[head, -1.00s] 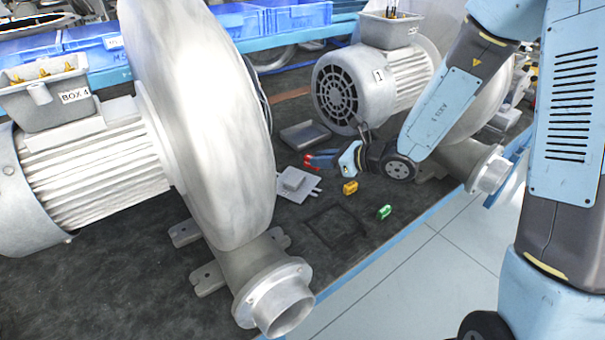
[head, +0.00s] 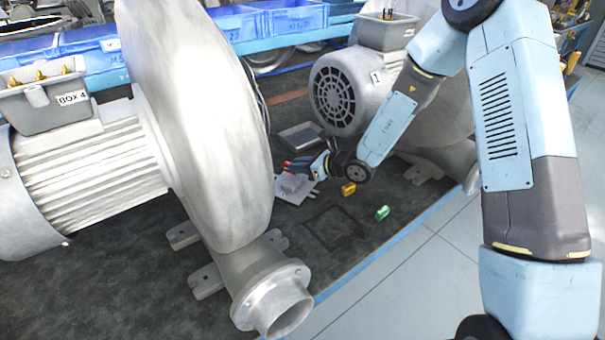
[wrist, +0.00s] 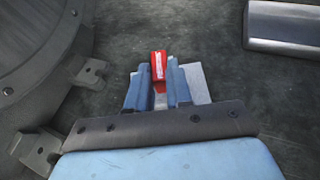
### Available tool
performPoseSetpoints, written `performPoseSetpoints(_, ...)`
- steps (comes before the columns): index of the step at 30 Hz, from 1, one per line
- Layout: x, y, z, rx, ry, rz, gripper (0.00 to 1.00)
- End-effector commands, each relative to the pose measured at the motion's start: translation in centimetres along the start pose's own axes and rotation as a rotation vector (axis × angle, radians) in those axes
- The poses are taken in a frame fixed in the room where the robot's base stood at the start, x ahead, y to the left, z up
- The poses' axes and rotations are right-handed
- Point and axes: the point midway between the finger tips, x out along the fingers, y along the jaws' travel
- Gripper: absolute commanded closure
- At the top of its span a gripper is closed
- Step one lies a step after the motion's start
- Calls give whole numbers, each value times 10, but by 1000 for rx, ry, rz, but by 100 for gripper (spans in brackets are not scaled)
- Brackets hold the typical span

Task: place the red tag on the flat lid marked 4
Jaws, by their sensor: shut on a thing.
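My gripper (head: 305,164) is shut on the red tag (head: 289,164), which juts out from between the fingertips. In the wrist view the tag (wrist: 158,66) stands between the two blue fingers (wrist: 158,88). The gripper is over a pale grey plate with a raised block (head: 294,186), partly hidden behind the fingers in the wrist view (wrist: 198,82). I cannot tell whether the tag touches it. I can read no number on either piece.
A yellow block (head: 348,189) and a green block (head: 382,212) lie to the right on the dark mat. A motor marked 1 (head: 345,90) stands behind. Bare mat lies in front.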

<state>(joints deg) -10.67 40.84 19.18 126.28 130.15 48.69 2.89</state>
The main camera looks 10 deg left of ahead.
Motion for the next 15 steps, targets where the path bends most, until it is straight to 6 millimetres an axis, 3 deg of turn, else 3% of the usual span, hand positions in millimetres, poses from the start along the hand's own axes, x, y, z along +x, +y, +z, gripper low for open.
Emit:
performPoseSetpoints(6, 10, 1, -25, 3, 2, 1, 100)
performPoseSetpoints(15, 11, 0, -28, 1, 0, 0, 100)
